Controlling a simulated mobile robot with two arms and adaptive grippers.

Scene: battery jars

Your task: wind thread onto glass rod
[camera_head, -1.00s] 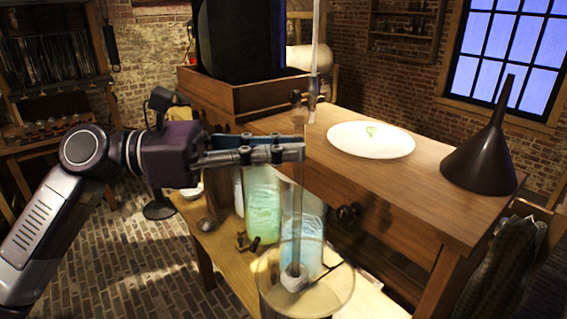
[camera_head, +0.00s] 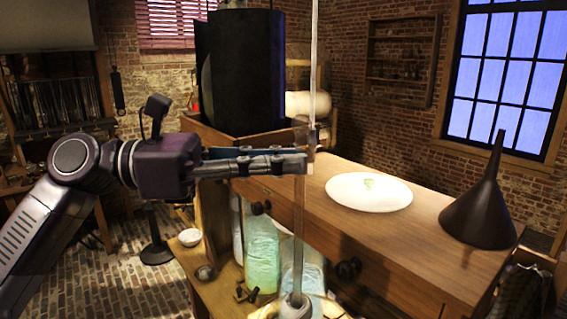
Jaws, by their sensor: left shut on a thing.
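My left gripper (camera_head: 303,162) comes in from the left and is shut on a slim upright glass rod (camera_head: 299,235). The rod hangs down from the fingers in front of the wooden workbench. I cannot make out thread on the rod. My right gripper does not show.
A dark funnel (camera_head: 483,213) stands at the bench's right end. A black cylinder (camera_head: 247,75) stands in a wooden tray (camera_head: 205,133) behind the gripper. A tall clear tube (camera_head: 314,70) rises beside it. Greenish jars (camera_head: 262,255) stand on the lower shelf.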

